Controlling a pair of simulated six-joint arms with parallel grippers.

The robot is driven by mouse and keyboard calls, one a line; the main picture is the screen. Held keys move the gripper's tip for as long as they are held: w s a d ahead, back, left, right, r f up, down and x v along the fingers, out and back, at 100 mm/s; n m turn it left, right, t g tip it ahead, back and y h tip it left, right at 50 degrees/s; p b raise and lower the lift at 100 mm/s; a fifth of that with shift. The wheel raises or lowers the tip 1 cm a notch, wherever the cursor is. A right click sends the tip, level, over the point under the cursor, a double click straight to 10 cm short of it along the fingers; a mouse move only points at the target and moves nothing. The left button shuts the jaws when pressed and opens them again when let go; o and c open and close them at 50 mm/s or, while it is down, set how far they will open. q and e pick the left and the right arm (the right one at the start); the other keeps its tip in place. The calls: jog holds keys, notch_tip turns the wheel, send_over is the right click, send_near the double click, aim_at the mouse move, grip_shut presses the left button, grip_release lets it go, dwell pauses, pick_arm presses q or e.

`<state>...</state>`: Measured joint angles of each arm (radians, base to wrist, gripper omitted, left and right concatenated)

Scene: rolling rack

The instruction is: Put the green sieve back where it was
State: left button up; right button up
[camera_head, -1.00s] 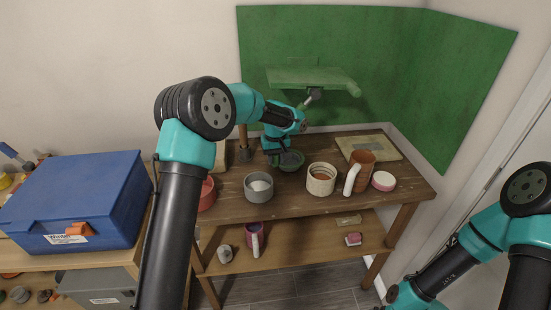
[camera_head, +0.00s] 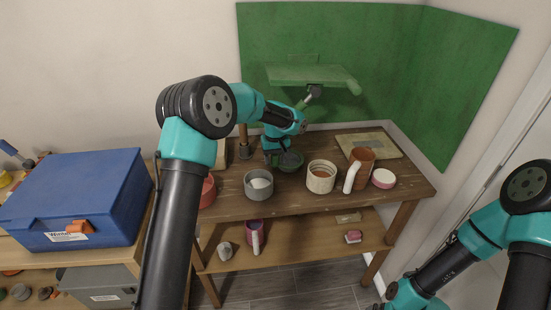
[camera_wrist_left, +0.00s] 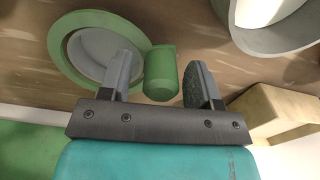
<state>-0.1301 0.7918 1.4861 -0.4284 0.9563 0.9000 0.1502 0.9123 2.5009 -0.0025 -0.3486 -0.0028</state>
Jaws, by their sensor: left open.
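The green sieve (camera_head: 299,166) sits at the back of the rack's wooden top, partly hidden by my left gripper (camera_head: 276,160) in the head view. In the left wrist view, its round green rim (camera_wrist_left: 62,48) is at upper left and its stubby green handle (camera_wrist_left: 160,76) points towards my gripper. My left gripper (camera_wrist_left: 161,72) is open, with one finger on each side of the handle. I see a gap on the right finger's side; the left finger overlaps the rim's edge in the picture. My right gripper is not in view; only its arm shows at lower right.
A grey pot (camera_head: 258,195), a cream ribbed cup (camera_head: 320,186) and a brown mug (camera_head: 363,158) with a white handle stand nearby. A pink-and-white round box (camera_head: 383,179) is further right. A green shelf (camera_head: 310,76) juts from the green back panel above.

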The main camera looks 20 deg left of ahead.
pick_arm(q)
jog(key=shift+r, duration=0.1)
notch_tip(320, 180, up, 13)
dwell(0.6)
jog(key=shift+d, duration=0.1)
